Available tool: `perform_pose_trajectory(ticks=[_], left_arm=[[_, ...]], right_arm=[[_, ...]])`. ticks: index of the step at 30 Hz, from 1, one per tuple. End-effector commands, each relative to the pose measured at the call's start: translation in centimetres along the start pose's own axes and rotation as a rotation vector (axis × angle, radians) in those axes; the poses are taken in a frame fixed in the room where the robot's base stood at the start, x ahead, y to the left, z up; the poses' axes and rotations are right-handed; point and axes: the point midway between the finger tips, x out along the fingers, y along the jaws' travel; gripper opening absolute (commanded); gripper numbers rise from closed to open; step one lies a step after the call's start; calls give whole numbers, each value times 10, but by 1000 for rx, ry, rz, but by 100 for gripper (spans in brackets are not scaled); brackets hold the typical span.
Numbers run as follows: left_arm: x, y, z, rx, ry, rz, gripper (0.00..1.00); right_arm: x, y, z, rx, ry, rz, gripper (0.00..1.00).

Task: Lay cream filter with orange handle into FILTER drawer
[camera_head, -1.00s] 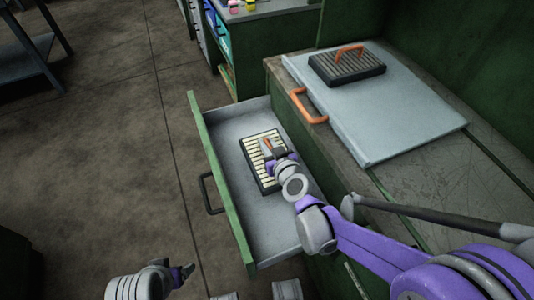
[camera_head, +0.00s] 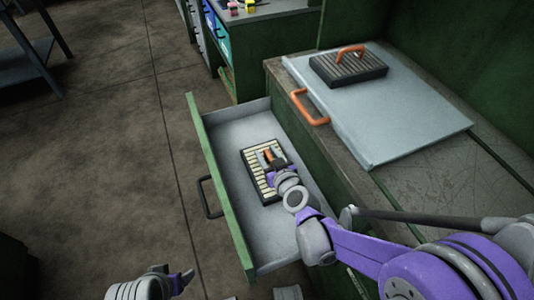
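The cream filter (camera_head: 256,182), with a dark frame and pale ribs, lies flat on the floor of the open drawer (camera_head: 240,128). Its orange handle (camera_head: 267,155) shows between the fingers of my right gripper (camera_head: 269,157). The fingers look spread, one on each side of the handle. The gripper and wrist hide part of the filter's right side. My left gripper (camera_head: 184,278) is at the bottom edge, outside the drawer and away from the filter; its finger gap is not clear. No drawer label is readable.
A grey panel (camera_head: 400,120) with an orange handle (camera_head: 306,108) lies on the green cabinet's top. A dark ribbed filter (camera_head: 345,72) with an orange handle rests on the panel. The drawer's green front (camera_head: 213,178) has a dark pull. Open floor lies left.

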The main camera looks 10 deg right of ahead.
Motion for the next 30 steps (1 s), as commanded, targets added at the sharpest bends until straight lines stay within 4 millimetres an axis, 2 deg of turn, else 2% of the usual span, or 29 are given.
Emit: perform_pose_trajectory(ticks=[8,21,25,30], left_arm=[[-4,0,-1,0,1,0,80],[-33,0,-8,0,10,0,80],[-38,0,-10,0,12,0,80],[-40,0,-10,0,12,0,80]], right_arm=[[-7,0,-4,0,0,0,47],[-96,0,-6,1,1,1,47],[-112,0,-5,0,0,0,47],[-121,0,-3,0,0,0,47]])
